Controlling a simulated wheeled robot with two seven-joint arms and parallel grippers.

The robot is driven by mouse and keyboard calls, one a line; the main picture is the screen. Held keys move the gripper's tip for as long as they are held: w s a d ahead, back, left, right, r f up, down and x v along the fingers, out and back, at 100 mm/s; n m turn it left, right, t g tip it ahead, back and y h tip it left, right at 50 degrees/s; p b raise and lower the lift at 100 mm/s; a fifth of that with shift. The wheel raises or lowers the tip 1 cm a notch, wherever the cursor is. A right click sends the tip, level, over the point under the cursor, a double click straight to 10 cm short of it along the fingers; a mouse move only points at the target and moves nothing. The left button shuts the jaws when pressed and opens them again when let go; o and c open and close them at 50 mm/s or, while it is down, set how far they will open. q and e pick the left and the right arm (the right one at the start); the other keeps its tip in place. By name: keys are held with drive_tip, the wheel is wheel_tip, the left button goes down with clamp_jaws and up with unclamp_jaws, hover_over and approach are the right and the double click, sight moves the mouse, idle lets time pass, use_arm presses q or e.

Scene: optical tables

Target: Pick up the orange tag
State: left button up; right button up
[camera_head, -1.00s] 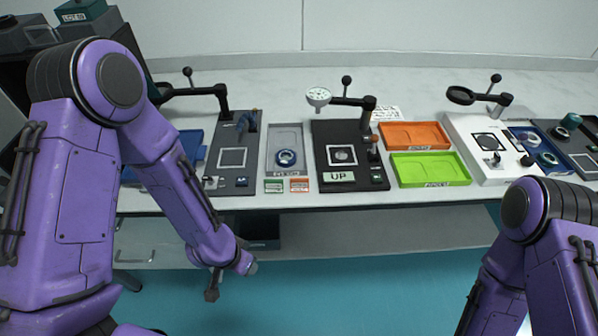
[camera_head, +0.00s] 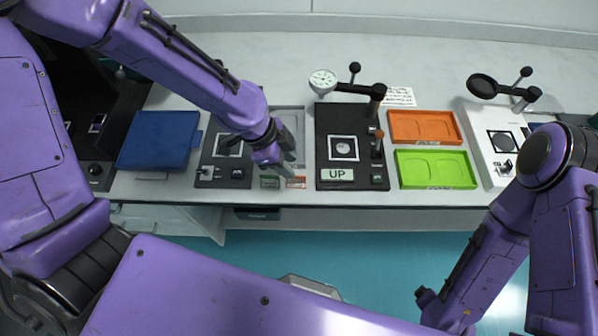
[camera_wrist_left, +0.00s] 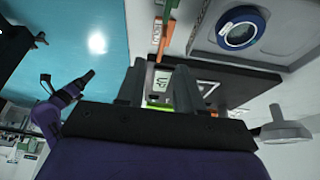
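The orange tag (camera_head: 296,182) lies near the table's front edge, right of a green tag (camera_head: 269,181) and in front of the grey tray (camera_head: 293,116). In the left wrist view, a narrow orange piece (camera_wrist_left: 166,36) near the top looks like this tag seen at a slant. My left gripper (camera_head: 286,160) points down just behind and above the tag, partly covering the tray. Its two fingers stand apart in the left wrist view (camera_wrist_left: 158,85), with nothing between them. My right arm hangs low at the right; whether its gripper is open is unclear.
A black station with an UP sign (camera_head: 337,175) stands right of the tag. Another black station (camera_head: 226,172) and a blue tray (camera_head: 159,140) are to the left. An orange tray (camera_head: 424,127) and a green tray (camera_head: 436,169) are farther right. The floor in front is clear.

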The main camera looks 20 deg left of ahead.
sight(296, 180)
use_arm(q)
drive_tip(key=x, duration=0.6)
drive_tip(key=shift+a+f+p, duration=0.2)
drive_tip(key=shift+a+p, duration=0.05)
drive_tip(key=shift+p, duration=0.1)
drive_tip(key=shift+w+d+f, duration=0.1)
drive_tip(key=shift+d+f, duration=0.1)
drive_tip(key=shift+f, duration=0.15)
clamp_jaws()
